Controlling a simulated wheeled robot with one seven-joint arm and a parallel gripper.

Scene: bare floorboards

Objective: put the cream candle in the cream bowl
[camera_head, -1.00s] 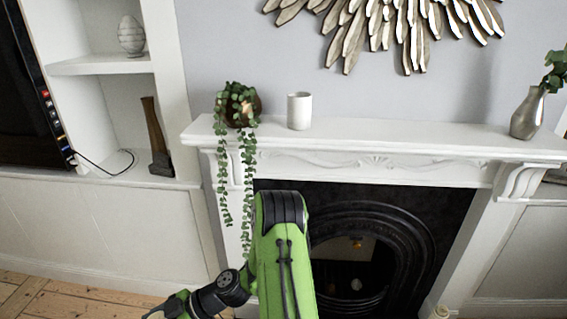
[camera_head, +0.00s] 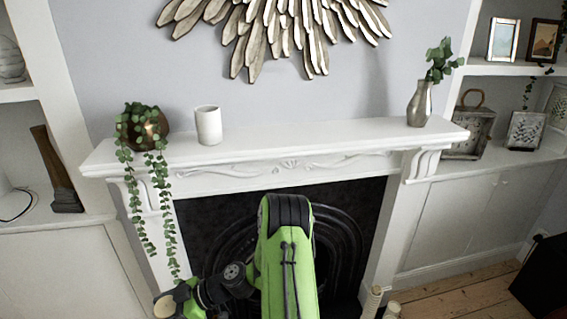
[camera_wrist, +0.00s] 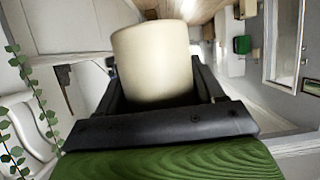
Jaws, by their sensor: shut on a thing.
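The cream candle (camera_wrist: 153,62) is a plain pale cylinder in the wrist view, standing between the black fingers of my gripper (camera_wrist: 154,78). The gripper is shut on it. In the head view, a cream end (camera_head: 170,306) shows at the lower left beside my green and black arm; it appears to be the held candle, partly cut by the frame's bottom edge. I see no cream bowl in either view.
A white mantelpiece (camera_head: 290,146) over a black fireplace (camera_head: 340,215) stands ahead. It holds a trailing plant (camera_head: 146,125), a white cup (camera_head: 208,125) and a silver vase (camera_head: 420,104). Cream cylinders (camera_head: 372,301) stand low by the hearth. Shelves and floorboards (camera_head: 465,295) lie right.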

